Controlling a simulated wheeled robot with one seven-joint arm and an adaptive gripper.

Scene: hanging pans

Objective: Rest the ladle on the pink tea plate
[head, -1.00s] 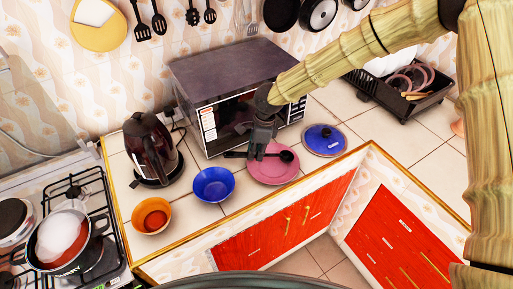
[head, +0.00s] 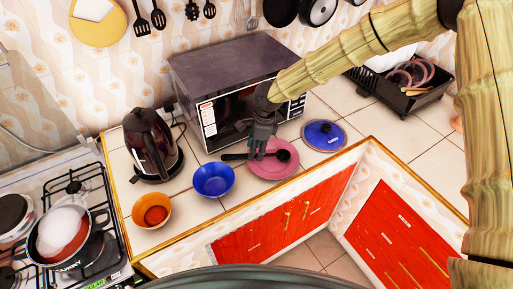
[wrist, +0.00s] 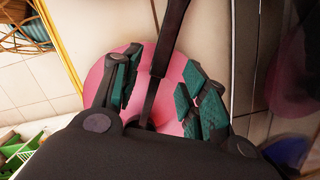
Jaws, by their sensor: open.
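The black ladle lies across the pink tea plate (head: 262,172). Its scoop (head: 283,156) is over the right part of the plate, and its handle (head: 234,156) sticks out past the left rim. My gripper (head: 258,153) is low over the plate, in front of the microwave. In the wrist view, my gripper (wrist: 160,88) is open, with one finger on each side of the ladle handle (wrist: 164,50) and gaps between. The pink plate (wrist: 97,72) shows beneath the fingers. The scoop is hidden there by my gripper body.
A microwave (head: 215,118) stands close behind. A blue bowl (head: 213,181) and an orange bowl (head: 152,211) are to the left, with a kettle (head: 153,145) behind them. The counter's front edge is near.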

